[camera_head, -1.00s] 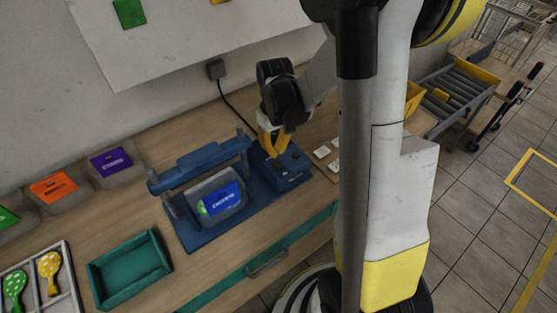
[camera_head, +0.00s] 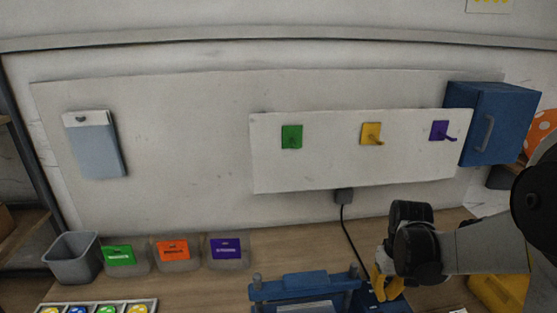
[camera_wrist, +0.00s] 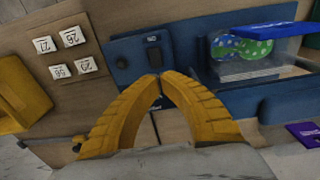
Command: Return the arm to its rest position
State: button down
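My gripper (camera_head: 386,287) shows at the lower right of the head view, at the end of my bent arm. It is over the right part of the blue press (camera_head: 305,285). In the wrist view the yellow fingers of my gripper (camera_wrist: 160,77) come together at their tips, with nothing visible between them. They are in front of the press's dark blue control box (camera_wrist: 140,52). Whether they touch it I cannot tell.
A blue wall cabinet (camera_head: 490,122) is above my arm at the right. A hook board (camera_head: 325,165) hangs behind the bench. Bins and a grey bucket (camera_head: 73,258) stand at the left. White numbered tiles (camera_wrist: 72,36) lie beside the control box.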

jog(key=s+a+r+t+b, duration=0.5)
jog(key=s+a+b, duration=0.3)
jog(key=s+a, duration=0.3)
jog(key=shift+a+t+b, duration=0.3)
jog(key=shift+a+t, duration=0.6)
